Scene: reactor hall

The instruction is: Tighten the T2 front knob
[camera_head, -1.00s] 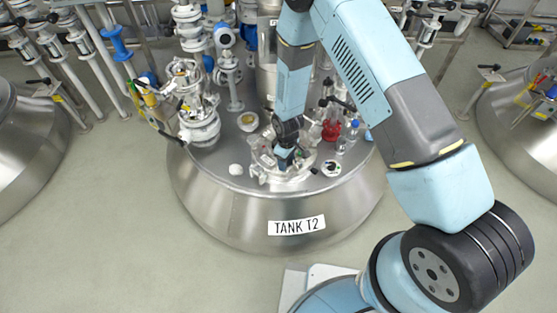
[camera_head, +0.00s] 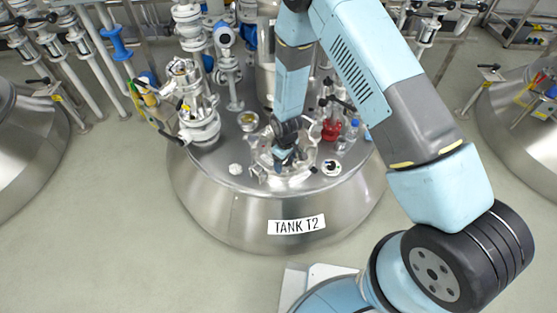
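Tank T2 (camera_head: 240,215) stands in the middle, a wide steel vessel with a "TANK T2" label (camera_head: 297,225) on its front. A round metal port with knobs around its rim (camera_head: 262,172) sits on its top near the front. My gripper (camera_head: 285,163) is down over this port, at its middle or front part. The gripper is small and dark here, and my arm covers part of the port. I cannot tell its fingers from the port's parts, nor whether it touches the front knob. The front knob itself is not clearly visible.
On the tank top, a white knob (camera_head: 235,169) lies left of the port and a round white-and-black fitting (camera_head: 331,167) right of it. A red valve (camera_head: 331,130) and a valve stack (camera_head: 200,125) stand close by.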

